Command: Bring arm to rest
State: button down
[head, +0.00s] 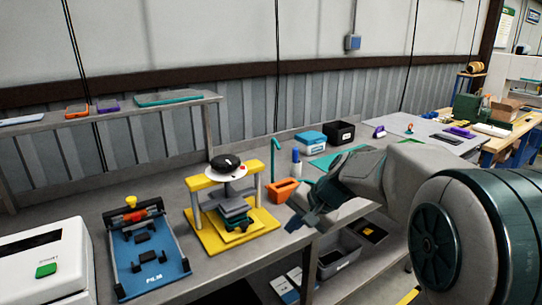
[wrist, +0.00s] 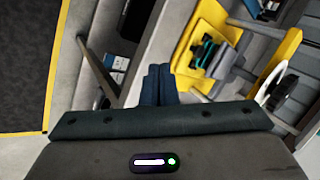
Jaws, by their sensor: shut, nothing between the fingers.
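My gripper (head: 302,220) is shut and empty. In the head view it reaches in from the right, in front of the grey workbench's front edge, to the right of the yellow press. In the wrist view its dark fingers (wrist: 158,82) are together, with nothing between them. The bench edge and the yellow press lie beyond them. The arm behind it is bent and comes from the right side of the head view.
The yellow press (head: 232,205), a blue fixture (head: 150,255) and a white machine (head: 45,265) stand on the bench (head: 195,275). Grey bins (head: 338,258) sit on the shelf below. A wall is behind.

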jog(key=s+d+f+n+h, duration=0.1)
jog(key=s+d+n+h, duration=0.1)
jog(key=s, duration=0.9)
jog(key=s+d+f+n+h+p, duration=0.1)
jog(key=s+d, duration=0.5)
jog(key=s, duration=0.6)
jog(key=n+h, duration=0.1)
jog(key=h, duration=0.1)
jog(key=shift+s+d+f+n+g+h, duration=0.15)
jog(key=shift+d+n+g+h, duration=0.15)
jog(key=shift+d+g+h, duration=0.1)
